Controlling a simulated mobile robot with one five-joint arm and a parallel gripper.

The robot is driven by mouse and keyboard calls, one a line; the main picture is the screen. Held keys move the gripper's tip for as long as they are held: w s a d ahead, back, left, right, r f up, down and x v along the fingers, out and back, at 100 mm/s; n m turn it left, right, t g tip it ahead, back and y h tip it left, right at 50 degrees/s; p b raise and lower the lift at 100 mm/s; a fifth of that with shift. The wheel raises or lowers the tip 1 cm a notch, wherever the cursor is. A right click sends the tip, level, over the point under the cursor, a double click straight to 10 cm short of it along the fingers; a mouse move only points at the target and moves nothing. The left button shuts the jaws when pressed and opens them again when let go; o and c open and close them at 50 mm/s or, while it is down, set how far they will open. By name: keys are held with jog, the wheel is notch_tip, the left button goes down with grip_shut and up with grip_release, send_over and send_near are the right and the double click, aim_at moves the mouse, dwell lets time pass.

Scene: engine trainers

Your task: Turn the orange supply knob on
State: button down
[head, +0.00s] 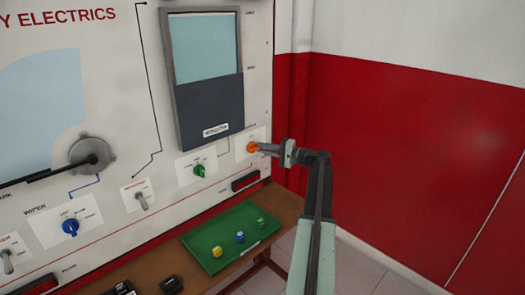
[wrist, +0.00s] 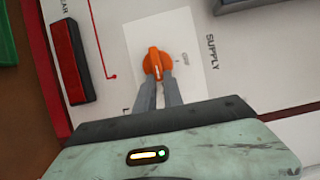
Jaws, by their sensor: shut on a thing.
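The orange supply knob (head: 252,147) sits on a white label plate at the right end of the trainer panel. In the wrist view the knob (wrist: 157,65) shows near the middle, beside the word SUPPLY, with a pale pointer line on its grip. My gripper (head: 262,147) reaches it from the right. In the wrist view my two grey fingers (wrist: 158,84) are shut on the knob's lower part, one on each side. The small label marks by the knob are too blurred to read fully.
A green knob (head: 200,170) and a blue wiper knob (head: 70,227) are on the panel to the left. A red lamp (head: 245,181) is below the supply plate; it also shows in the wrist view (wrist: 70,62). A green tray (head: 207,262) with small parts lies on the bench below.

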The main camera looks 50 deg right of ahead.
jog(key=shift+w, duration=0.1)
jog(key=c, duration=1.5)
grip_release()
jog(key=shift+o, duration=0.2)
jog(key=v, duration=0.7)
jog(key=shift+s, duration=0.35)
jog(key=shift+d, duration=0.1)
